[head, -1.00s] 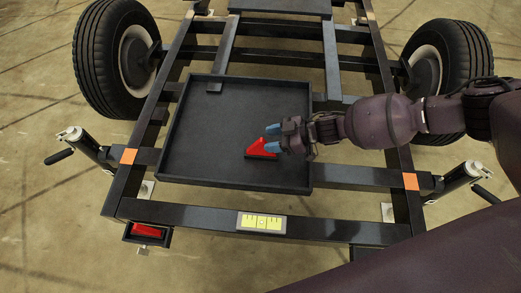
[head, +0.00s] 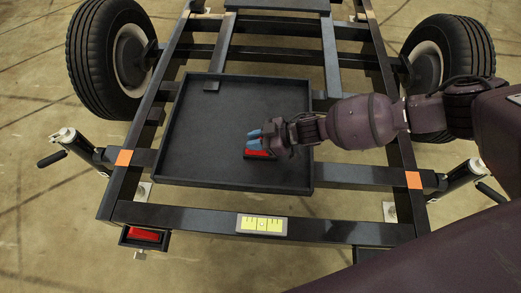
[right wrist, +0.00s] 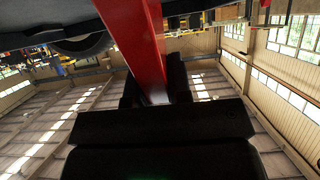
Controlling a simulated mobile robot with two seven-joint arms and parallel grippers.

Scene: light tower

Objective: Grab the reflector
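A red reflector with a black edge (head: 257,154) is at the front right part of the black tray (head: 200,120) on the trailer frame. My right gripper (head: 254,138) reaches in from the right, its blue fingertips just above and partly in front of the reflector. A small gap shows between the fingertips, but I cannot tell whether they grip it. In the right wrist view a red bar (right wrist: 137,40) runs close to the camera, down between dark parts. My left gripper is not in view.
Another red reflector (head: 146,234) sits in a black housing at the trailer's rear left. A yellow plate (head: 262,224) is on the rear beam. Wheels (head: 110,55) and jack stands flank the frame. Most of the tray is clear.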

